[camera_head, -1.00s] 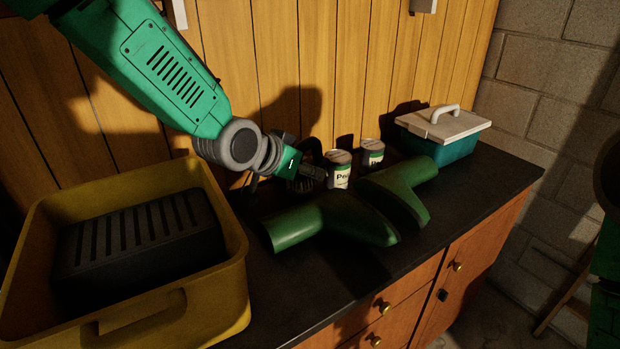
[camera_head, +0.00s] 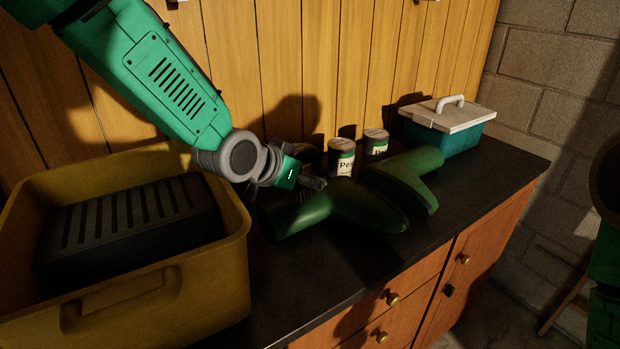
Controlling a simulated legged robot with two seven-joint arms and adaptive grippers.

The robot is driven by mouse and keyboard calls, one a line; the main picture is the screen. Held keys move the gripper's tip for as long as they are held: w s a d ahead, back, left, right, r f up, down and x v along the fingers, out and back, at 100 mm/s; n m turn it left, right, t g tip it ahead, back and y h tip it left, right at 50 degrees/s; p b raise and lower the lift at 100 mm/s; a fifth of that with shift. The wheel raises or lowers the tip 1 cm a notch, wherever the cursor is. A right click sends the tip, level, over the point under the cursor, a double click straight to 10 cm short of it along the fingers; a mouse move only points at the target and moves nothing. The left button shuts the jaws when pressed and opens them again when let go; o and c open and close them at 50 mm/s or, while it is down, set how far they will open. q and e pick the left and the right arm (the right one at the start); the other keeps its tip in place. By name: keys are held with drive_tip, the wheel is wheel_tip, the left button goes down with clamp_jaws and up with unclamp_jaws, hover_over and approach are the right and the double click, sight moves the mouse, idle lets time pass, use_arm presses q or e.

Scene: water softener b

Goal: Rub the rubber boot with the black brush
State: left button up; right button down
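Two green rubber boots lie on the dark counter, the nearer boot (camera_head: 350,207) in front and the farther boot (camera_head: 410,178) beside it to the right. My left arm reaches in from the upper left. My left gripper (camera_head: 308,184) is low over the shaft of the nearer boot, on its far side. A dark ribbed shape at its tip may be the black brush or the gripper's own fingers; I cannot tell which. Whether it touches the boot is unclear. The fingers are too dark and small to read. My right gripper is out of view.
A yellow bin (camera_head: 215,285) holding a black slotted block (camera_head: 130,225) stands at the left. A teal box (camera_head: 450,138) with a pale lid is at the back right. The counter front is clear.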

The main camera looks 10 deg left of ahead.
use_arm(q)
drive_tip(key=shift+a, duration=0.1)
drive_tip(key=shift+d, duration=0.85)
drive_tip(key=shift+f, duration=0.1)
drive_tip(key=shift+a+f, duration=0.1)
drive_tip(key=shift+a+f+b, duration=0.35)
drive_tip(key=shift+a, duration=0.25)
drive_tip(key=shift+d+f, duration=0.3)
drive_tip(key=shift+d, duration=0.35)
drive_tip(key=shift+w+a, duration=0.3)
drive_tip(key=shift+a, duration=0.2)
drive_tip(key=shift+w+a, duration=0.25)
drive_tip(key=shift+a, duration=0.25)
drive_tip(key=shift+w+a+f+p, duration=0.1)
drive_tip(key=shift+w+a+p, duration=0.5)
drive_tip(key=shift+w+a, duration=0.15)
drive_tip(key=shift+d, duration=0.1)
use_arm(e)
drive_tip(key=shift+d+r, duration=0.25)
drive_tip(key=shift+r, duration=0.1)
use_arm(q)
drive_tip(key=shift+f, duration=0.1)
